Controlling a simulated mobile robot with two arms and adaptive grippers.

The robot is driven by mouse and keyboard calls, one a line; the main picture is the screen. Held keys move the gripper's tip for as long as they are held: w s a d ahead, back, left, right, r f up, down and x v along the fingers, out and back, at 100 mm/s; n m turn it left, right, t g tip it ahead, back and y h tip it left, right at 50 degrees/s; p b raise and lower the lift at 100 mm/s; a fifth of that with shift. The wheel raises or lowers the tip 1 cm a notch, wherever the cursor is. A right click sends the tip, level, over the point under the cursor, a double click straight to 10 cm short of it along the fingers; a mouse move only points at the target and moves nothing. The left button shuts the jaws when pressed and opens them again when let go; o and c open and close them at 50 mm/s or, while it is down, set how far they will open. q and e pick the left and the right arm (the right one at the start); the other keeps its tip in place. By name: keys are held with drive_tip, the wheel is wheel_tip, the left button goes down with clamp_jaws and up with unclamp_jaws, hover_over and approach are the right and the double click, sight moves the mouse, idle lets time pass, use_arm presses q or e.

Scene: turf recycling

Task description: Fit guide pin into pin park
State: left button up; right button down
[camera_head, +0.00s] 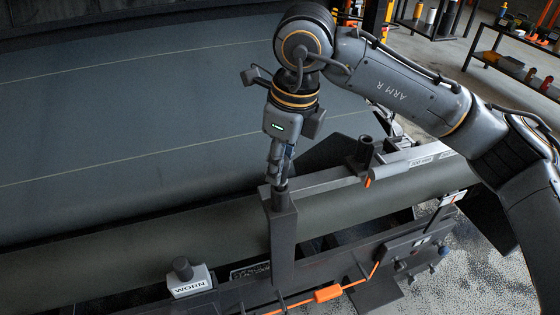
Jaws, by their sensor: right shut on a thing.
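My right gripper (279,176) points down, its fingers close together on a short dark cylinder (281,198), which looks like the guide pin. The fingers hide most of the pin. Its lower end meets the top of a dark upright post (283,245) at the end of a grey rail. I cannot tell whether the pin sits in a hole there or only touches the top. A dark hollow socket (366,152) with an orange tag stands on the rail to the right. No label shows which one is the pin park. My left gripper is out of view.
A dark turf sheet (130,110) with pale lines fills the left. A white "WORN" block (189,281) with a black knob stands at front left. An orange cable (328,293) runs along the front frame. Shelves (515,65) with small items stand at far right.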

drive_tip(key=shift+f+b, duration=0.7)
drive_tip(key=shift+f, duration=0.1)
drive_tip(key=c, duration=1)
unclamp_jaws()
drive_tip(key=shift+r, duration=0.1)
wheel_tip(320, 180, up, 12)
drive_tip(key=d, duration=0.1)
drive_tip(key=shift+s+d, duration=0.3)
drive_tip(key=shift+s, duration=0.1)
